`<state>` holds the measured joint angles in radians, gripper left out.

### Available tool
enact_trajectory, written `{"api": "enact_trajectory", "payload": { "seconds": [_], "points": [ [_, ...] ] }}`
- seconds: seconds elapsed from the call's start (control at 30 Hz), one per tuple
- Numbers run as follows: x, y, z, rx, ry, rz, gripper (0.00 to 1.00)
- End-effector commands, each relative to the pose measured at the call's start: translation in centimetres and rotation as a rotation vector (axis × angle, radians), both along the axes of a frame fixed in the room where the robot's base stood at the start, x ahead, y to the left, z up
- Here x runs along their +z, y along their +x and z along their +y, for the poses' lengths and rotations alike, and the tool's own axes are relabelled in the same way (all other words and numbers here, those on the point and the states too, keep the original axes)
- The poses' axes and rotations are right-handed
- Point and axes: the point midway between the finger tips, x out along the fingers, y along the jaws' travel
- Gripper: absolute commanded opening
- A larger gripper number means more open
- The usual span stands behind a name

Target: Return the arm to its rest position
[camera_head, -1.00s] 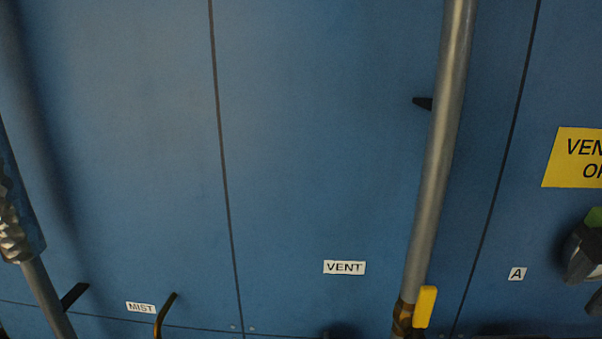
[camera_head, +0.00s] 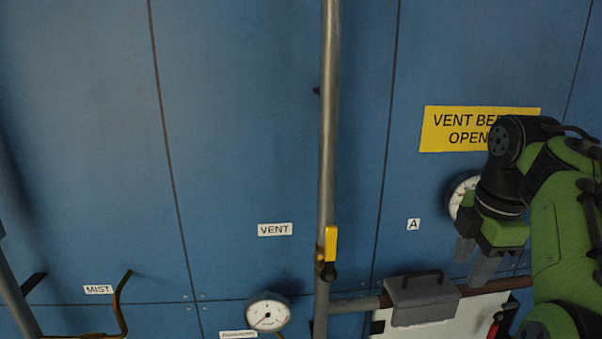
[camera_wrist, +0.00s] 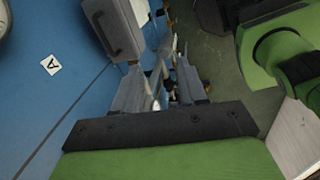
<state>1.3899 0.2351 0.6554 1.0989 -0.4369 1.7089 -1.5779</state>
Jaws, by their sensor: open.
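My gripper (camera_head: 473,262) is at the right of the head view, in front of the blue panel. Its two grey fingers point down and stand apart, with nothing between them. In the wrist view my gripper (camera_wrist: 160,85) also shows open and empty. My green and black arm rises on the right side and bends down to the gripper. It covers part of a yellow sign (camera_head: 450,130) and part of a dial behind it (camera_head: 456,192).
A grey box with a handle (camera_head: 420,298) is left of and below my gripper. A vertical pipe (camera_head: 328,130) with a yellow valve lever (camera_head: 331,243) stands farther left, by a gauge (camera_head: 267,313). The upper blue panel (camera_head: 240,100) is clear.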

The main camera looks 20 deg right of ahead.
Motion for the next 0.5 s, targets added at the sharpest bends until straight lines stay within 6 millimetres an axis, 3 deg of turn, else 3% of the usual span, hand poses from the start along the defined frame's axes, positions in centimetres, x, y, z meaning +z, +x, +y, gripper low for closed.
{"api": "enact_trajectory", "payload": {
  "seconds": [0.3,0.43,0.5],
  "points": [
    [-4.1,3.0,10.1,-0.234,0.002,-0.008,0.41],
    [-6.9,2.4,15.6,-0.407,0.011,-0.059,0.41],
    [-9.1,1.0,18.8,-0.534,0.034,-0.111,0.41]
  ]
}}
